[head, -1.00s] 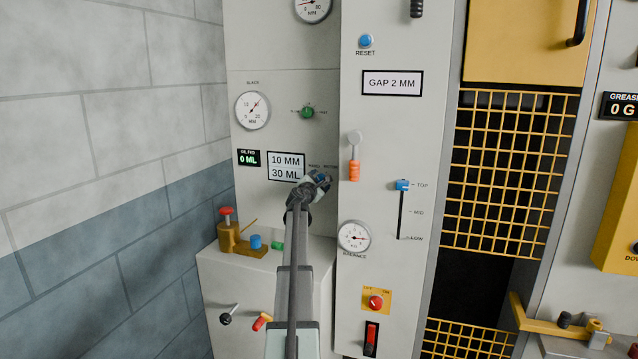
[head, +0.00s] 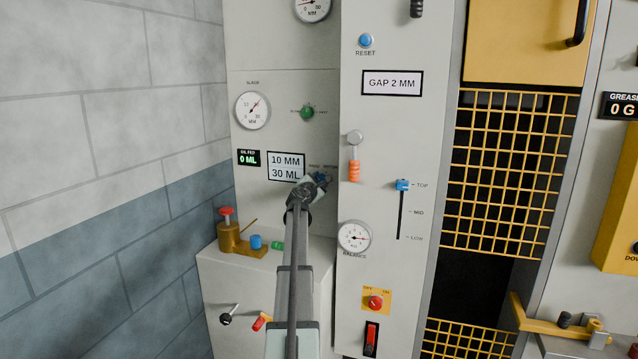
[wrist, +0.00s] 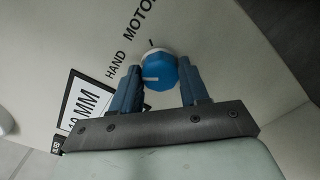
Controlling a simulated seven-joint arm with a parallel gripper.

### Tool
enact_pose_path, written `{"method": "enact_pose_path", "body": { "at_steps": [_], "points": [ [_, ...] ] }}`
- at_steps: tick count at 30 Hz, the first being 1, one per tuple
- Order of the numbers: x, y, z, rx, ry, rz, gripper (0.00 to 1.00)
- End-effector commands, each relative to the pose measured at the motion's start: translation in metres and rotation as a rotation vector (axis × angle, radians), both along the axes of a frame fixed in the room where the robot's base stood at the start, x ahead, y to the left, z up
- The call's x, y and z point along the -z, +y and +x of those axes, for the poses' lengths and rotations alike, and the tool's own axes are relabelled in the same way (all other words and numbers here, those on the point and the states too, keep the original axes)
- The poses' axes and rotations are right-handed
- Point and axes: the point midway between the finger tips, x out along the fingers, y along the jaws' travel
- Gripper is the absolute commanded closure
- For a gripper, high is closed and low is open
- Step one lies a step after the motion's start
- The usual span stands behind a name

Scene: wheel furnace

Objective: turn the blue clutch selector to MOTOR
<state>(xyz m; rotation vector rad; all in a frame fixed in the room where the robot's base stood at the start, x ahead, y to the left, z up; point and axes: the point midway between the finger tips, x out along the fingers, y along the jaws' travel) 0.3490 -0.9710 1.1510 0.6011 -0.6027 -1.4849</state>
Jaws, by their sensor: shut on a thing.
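The blue clutch selector (wrist: 157,72) is a round knob on the pale panel, clear in the wrist view. Its white line points left in that view, toward the word HAND (wrist: 116,66). The word MOTOR (wrist: 141,18) stands higher, near a short black tick above the knob. My gripper (wrist: 160,78) has one finger on each side of the knob and is shut on it. In the head view my gripper (head: 318,181) is at the panel and hides most of the selector.
A white sign reading 10 MM 30 ML (head: 286,167) is just left of my gripper. The balance gauge (head: 354,237) and an orange-handled lever (head: 354,170) are to its right. A ledge (head: 262,252) with a small red-topped device (head: 228,232) is below left.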

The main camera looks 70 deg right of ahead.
Motion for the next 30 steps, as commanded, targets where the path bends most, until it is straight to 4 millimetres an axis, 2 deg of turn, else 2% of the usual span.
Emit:
{"method": "enact_pose_path", "body": {
  "at_steps": [11,30],
  "points": [
    [0.0006,0.0003,-0.0001,0.001,-0.169,0.001,0.86],
    [0.0013,0.0004,0.0003,0.0,-0.766,0.002,0.86]
  ]
}}
